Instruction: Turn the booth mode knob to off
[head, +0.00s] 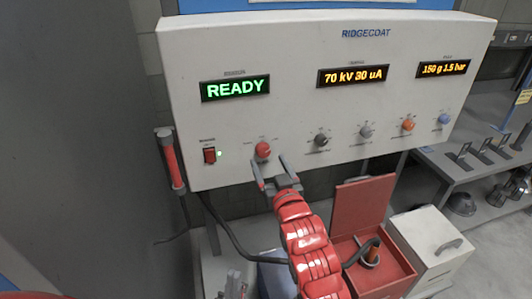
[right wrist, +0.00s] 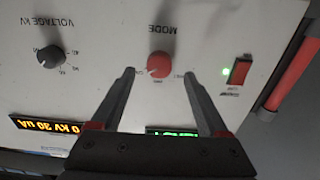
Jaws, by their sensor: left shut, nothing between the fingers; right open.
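The red mode knob (head: 262,149) is on the front of the white control panel (head: 310,130), below the green READY display (head: 235,88). It also shows in the right wrist view (right wrist: 159,64), upside down under the word MODE. Its pointer direction is too small to tell. My right gripper (head: 270,163) is open just below and in front of the knob. In the right wrist view the knob appears between the two fingertips, with space on both sides. My left gripper (head: 234,281) is low at the bottom edge, shut and empty, partly cut off.
A red rocker switch (head: 210,156) with a green light sits left of the knob. A dark voltage knob (head: 321,140) and other knobs sit to the right. A red-handled tool (head: 170,160) hangs beside the panel. An open red box (head: 385,262) stands below, and a shelf is at right.

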